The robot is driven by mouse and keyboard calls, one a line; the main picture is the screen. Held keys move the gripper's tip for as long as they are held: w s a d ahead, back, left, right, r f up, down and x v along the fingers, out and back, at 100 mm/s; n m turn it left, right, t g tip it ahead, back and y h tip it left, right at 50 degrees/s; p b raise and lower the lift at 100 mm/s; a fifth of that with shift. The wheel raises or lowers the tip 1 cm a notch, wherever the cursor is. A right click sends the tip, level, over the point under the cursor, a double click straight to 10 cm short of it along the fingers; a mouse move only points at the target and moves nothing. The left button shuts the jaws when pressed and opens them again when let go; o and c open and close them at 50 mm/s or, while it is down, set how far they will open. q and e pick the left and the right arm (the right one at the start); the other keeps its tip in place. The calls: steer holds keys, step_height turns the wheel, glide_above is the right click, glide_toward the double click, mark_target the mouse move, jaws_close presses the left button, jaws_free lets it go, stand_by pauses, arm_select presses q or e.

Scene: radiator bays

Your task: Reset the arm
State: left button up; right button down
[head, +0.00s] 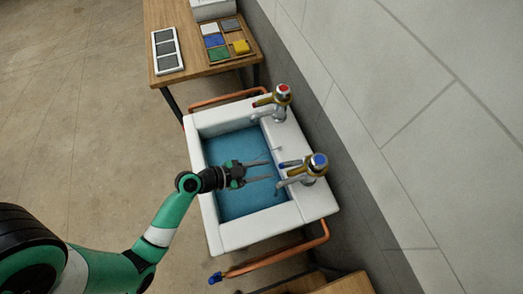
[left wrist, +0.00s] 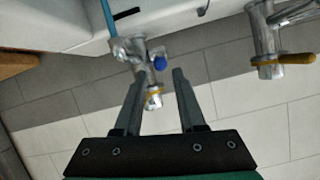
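My left gripper (head: 275,170) is open and empty over the blue water-coloured inside of the white sink (head: 237,240). Its two fingers point right, toward the tap with the blue cap (head: 318,163), whose spout is close to the fingertips. In the left wrist view the open fingers (left wrist: 158,82) stand apart with nothing held, and the blue-capped tap (left wrist: 159,63) shows between and beyond them. I cannot tell whether the fingers touch it. My right gripper is in neither view.
A red-capped tap (head: 283,92) stands at the sink's far end. Copper pipes (head: 275,259) run beside the sink. A wooden table (head: 195,77) with a tray of coloured blocks (head: 222,62) and a dark-panelled rack (head: 167,52) stands behind. A tiled wall (head: 400,90) closes the right.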

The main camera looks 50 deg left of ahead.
arm_select(q)
steer(key=shift+s+r, duration=0.15)
steer(key=shift+s, duration=0.15)
steer(key=shift+a, duration=0.1)
steer(key=w+r+t+y, duration=0.1)
steer(key=w+r+t, duration=0.2)
steer(key=w+r, duration=0.8)
steer(key=w+r+t, duration=0.2)
steer(key=r+t, duration=0.1)
steer(key=r, duration=1.5)
steer(key=s+d+r+n+t, duration=0.2)
steer(key=s+r+t, duration=0.1)
steer(key=r, duration=0.7)
steer(key=s+d+r+n+t+y, duration=0.1)
steer(key=s+d+r+t, duration=0.15)
steer(key=r, duration=0.85)
steer(key=s+d+r+n+t, duration=0.1)
steer(key=s+r+n+t, duration=0.2)
steer(key=r, duration=0.7)
step_height(320, 180, up, 28)
steer(key=s+m+p, duration=0.1)
steer(key=p, duration=2.6)
steer(key=shift+s+r+p, duration=0.25)
steer(key=shift+p, duration=0.1)
